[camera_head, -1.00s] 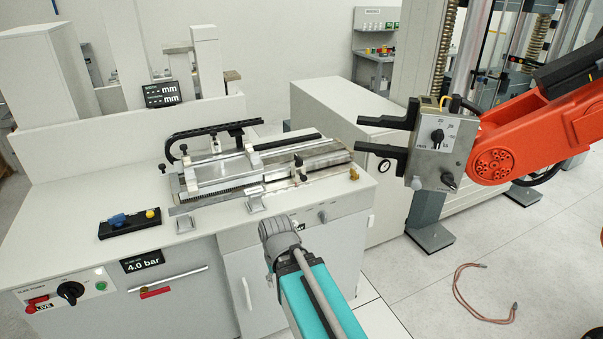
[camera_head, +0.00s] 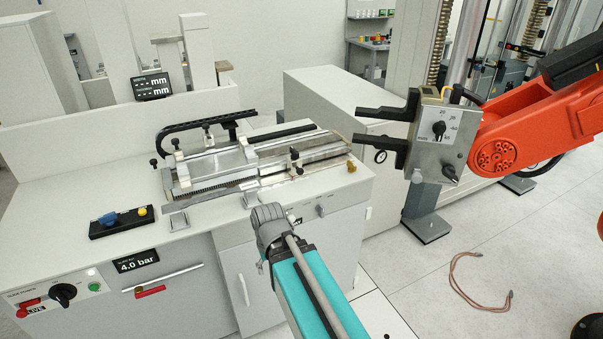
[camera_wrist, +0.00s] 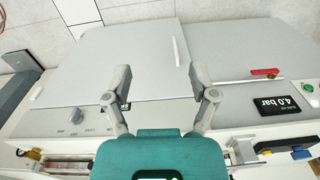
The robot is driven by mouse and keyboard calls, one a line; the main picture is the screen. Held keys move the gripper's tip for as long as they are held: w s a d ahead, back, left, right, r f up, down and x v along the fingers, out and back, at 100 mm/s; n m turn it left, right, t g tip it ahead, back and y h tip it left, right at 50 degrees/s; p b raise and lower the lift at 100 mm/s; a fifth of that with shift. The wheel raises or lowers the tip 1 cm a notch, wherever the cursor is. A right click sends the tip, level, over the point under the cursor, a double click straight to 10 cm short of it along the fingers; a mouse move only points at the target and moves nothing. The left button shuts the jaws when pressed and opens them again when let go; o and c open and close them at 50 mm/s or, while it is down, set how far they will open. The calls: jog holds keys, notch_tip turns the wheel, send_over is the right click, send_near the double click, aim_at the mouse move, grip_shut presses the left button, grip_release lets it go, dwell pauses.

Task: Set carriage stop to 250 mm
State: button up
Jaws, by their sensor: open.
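The bench fixture with a metal slide and rails (camera_head: 250,160) lies on the white bench top in the head view. Small black knobs sit along it, one at its front right (camera_head: 295,153); I cannot tell which part is the carriage stop. The display (camera_head: 152,86) behind it shows dashes with "mm" on both lines. My gripper (camera_head: 265,215) is in front of the bench's front edge, below and apart from the fixture. In the wrist view my gripper (camera_wrist: 159,75) has its fingers spread with nothing between them, facing the cabinet front. Scale marks are too small to read.
A black cable chain (camera_head: 200,126) runs behind the fixture. An orange arm (camera_head: 530,125) carrying a metal control box (camera_head: 438,135) with black prongs stands right. A hose (camera_head: 480,285) lies on the floor.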

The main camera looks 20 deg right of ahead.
jog(key=w+f+m+t+y+b, duration=0.35)
jog(key=w+m+b, duration=0.25)
jog(key=w, duration=0.3)
jog(key=m+t+h+b, duration=0.3)
jog(key=m+t+b, duration=1.15)
jog(key=m, duration=1.45)
send_near(301, 173)
jog(key=s, duration=0.3)
jog(key=shift+d+r, duration=0.1)
jog(key=shift+r, duration=0.05)
jog(key=w, duration=1.4)
jog(key=shift+a, duration=0.3)
jog(key=shift+s, duration=0.1)
grip_shut()
